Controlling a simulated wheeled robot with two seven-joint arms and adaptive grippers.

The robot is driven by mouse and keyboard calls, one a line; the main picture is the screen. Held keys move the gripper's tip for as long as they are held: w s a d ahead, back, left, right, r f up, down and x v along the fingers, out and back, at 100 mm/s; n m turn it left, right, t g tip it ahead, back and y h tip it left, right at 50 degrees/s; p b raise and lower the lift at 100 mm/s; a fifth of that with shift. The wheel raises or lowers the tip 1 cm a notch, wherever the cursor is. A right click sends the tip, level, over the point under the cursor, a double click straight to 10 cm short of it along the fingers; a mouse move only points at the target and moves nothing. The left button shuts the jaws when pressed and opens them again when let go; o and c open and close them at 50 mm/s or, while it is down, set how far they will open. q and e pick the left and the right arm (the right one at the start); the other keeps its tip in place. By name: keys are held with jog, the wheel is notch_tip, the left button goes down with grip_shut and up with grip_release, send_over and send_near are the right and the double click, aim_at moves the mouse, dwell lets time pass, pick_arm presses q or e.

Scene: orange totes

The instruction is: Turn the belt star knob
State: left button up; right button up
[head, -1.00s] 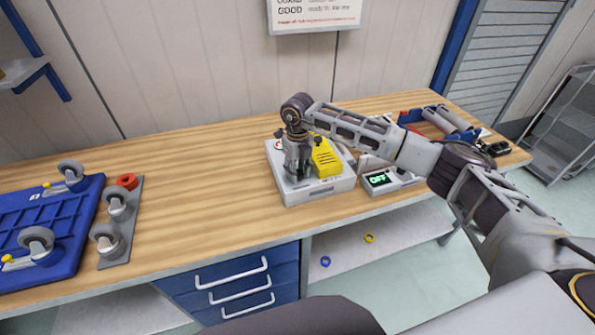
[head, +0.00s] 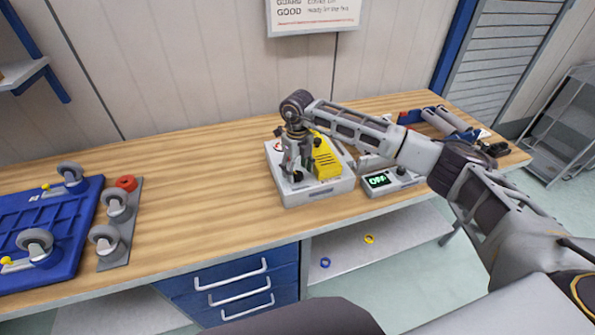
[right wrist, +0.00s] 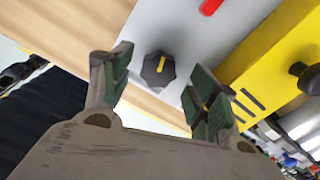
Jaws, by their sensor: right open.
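The star knob (right wrist: 158,69) is dark with a yellow pointer line, and it sits on the grey-white top of the unit (head: 325,190) on the bench. My right gripper (right wrist: 157,62) is open, with its green-padded fingers on either side of the knob in the right wrist view. Clear space shows between the knob and both pads. In the head view the right gripper (head: 294,166) points down over the left part of the unit, above the knob. My left gripper is not in view.
A yellow housing (head: 326,158) stands on the unit, right of the gripper. A box with a green display (head: 378,180) is to its right. A blue caster frame (head: 40,240) lies at the bench's left. Bare wooden bench (head: 200,190) lies between.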

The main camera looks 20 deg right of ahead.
aim_at(297, 174)
notch_tip(297, 174, up, 11)
dwell(0.6)
